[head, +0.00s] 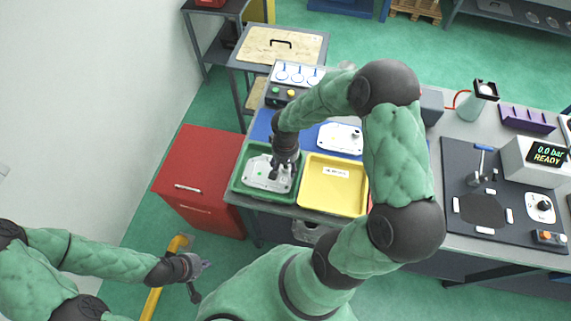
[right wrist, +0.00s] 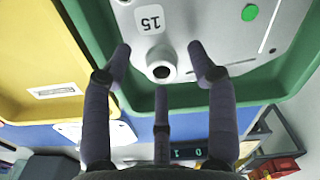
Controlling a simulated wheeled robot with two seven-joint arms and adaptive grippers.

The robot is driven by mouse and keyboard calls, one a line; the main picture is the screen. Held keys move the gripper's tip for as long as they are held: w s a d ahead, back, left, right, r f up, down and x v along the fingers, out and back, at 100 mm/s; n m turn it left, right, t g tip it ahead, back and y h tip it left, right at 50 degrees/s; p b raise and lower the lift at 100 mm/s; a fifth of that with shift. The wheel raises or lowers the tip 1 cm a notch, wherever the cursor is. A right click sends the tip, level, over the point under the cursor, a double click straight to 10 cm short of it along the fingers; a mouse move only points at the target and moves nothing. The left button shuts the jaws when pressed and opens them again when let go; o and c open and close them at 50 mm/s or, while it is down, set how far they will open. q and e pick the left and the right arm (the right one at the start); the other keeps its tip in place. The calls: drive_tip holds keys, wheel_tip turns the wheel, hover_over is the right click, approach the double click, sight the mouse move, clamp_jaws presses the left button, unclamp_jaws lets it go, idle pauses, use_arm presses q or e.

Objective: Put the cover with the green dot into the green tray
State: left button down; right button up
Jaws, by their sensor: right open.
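The cover with the green dot (head: 258,177) is a pale grey casting lying in the green tray (head: 237,186). In the right wrist view the cover (right wrist: 215,25) shows a label reading 15, the green dot and a round hollow boss. My right gripper (head: 281,171) is over the tray, above the cover. Its fingers are spread around the boss, open and holding nothing; whether they touch it I cannot tell. My left gripper (head: 201,279) is open and empty, low at the left, away from the bench.
A yellow tray (head: 335,209) with a label stands right of the green tray. Another pale cover (head: 340,138) lies on the blue mat behind it. A red cabinet (head: 200,170) stands left of the bench. A dark fixture board (head: 485,205) is at the right.

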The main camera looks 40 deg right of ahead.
wheel_tip(320, 180, up, 12)
drive_tip(key=p, duration=0.2)
idle(0.5)
